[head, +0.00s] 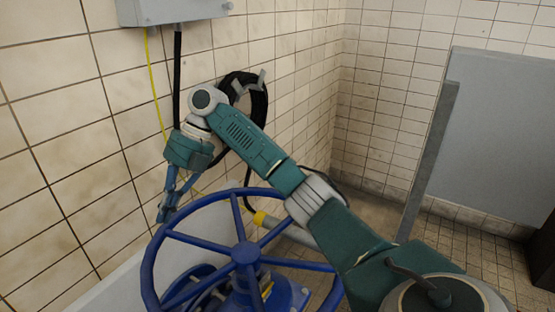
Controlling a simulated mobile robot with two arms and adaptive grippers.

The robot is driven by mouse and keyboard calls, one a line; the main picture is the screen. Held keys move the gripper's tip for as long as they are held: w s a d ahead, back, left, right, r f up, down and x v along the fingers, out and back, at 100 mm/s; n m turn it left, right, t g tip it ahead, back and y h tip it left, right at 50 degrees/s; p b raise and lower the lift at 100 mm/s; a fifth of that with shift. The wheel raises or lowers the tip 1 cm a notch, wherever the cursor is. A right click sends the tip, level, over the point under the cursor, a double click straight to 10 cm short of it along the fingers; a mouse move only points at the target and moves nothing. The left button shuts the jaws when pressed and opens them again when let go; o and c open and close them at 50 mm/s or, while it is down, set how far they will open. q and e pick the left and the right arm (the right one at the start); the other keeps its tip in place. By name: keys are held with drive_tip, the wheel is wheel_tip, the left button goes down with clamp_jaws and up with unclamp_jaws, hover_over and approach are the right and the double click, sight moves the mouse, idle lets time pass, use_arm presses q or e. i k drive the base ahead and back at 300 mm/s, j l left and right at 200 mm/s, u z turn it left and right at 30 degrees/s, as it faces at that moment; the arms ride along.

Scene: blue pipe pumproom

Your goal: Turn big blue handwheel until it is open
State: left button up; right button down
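The big blue handwheel (245,253) fills the lower middle of the head view, with a round rim, several spokes and a hub on a blue valve body. Part of its right side is hidden behind my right arm. My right gripper (165,212) points down at the upper left of the wheel, with its fingertips close to the rim. I cannot tell whether they touch the rim, or whether the fingers are open or shut. My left gripper is not in view.
A grey box (172,10) hangs on the tiled wall with a black and a yellow cable below it. A coiled black hose (258,108) hangs behind my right arm. A grey panel (492,140) stands at the right. Tiled floor shows between the panel and the wall.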

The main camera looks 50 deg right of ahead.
sight(247, 258)
drive_tip(key=k+j, duration=1.2)
